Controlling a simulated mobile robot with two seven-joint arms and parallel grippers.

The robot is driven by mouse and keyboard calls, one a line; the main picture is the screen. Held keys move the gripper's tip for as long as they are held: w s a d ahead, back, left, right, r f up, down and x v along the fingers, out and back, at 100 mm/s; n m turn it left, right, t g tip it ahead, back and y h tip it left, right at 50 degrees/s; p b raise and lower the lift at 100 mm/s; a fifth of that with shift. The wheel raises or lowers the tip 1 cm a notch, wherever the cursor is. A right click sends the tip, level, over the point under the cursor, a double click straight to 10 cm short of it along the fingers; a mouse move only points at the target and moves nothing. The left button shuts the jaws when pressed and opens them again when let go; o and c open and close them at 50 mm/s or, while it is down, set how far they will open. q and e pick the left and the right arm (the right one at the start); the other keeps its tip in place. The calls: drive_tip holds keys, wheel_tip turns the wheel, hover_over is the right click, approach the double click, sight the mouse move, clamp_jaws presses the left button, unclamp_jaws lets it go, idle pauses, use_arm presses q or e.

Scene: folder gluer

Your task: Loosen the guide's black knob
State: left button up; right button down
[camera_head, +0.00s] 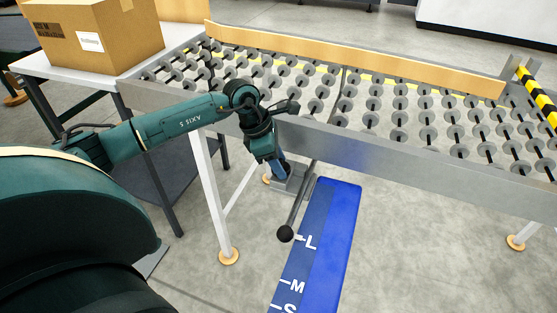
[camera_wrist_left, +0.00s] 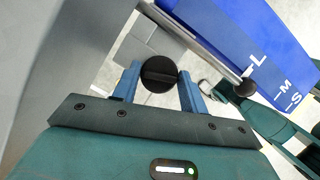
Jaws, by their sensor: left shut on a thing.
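The black knob (camera_wrist_left: 158,74) is round with a raised bar across its face. In the left wrist view it sits between the two blue fingers of my left gripper (camera_wrist_left: 158,88), which is shut on it. In the head view my left gripper (camera_head: 282,172) is at the front side of the roller table, by a grey bracket, and hides the knob. A grey lever with a black ball end (camera_head: 285,234) reaches down from there, over a blue panel (camera_head: 335,225) marked L, M and S. The ball is near the L. My right gripper is not in view.
The roller table (camera_head: 400,160) has a metal front rail and a long wooden guide board (camera_head: 350,58) along its far side. A cardboard box (camera_head: 95,35) stands on a side table at the left. White legs stand below; the floor right of the blue panel is clear.

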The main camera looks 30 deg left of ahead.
use_arm(q)
drive_tip(key=n+t, duration=0.1)
drive_tip(key=n, duration=0.1)
drive_tip(key=shift+s+n+y, duration=0.1)
drive_tip(key=shift+n+y, duration=0.3)
drive_tip(key=n+y+b, duration=0.1)
drive_tip(key=n, duration=0.1)
drive_tip(key=shift+d+n, duration=0.1)
drive_tip(key=shift+n, duration=0.3)
drive_tip(key=shift+n+t+y, duration=0.3)
drive_tip(key=shift+n+t, duration=0.1)
drive_tip(key=shift+n, duration=0.5)
drive_tip(key=shift+d+n+y+b, duration=0.1)
drive_tip(key=shift+n+y+b, duration=0.2)
drive_tip(key=shift+n+b, duration=0.4)
drive_tip(key=shift+n+y, duration=0.4)
drive_tip(key=shift+n, duration=0.8)
drive_tip(key=shift+n+b, duration=0.4)
drive_tip(key=shift+n, duration=0.1)
drive_tip(key=shift+n+y, duration=0.4)
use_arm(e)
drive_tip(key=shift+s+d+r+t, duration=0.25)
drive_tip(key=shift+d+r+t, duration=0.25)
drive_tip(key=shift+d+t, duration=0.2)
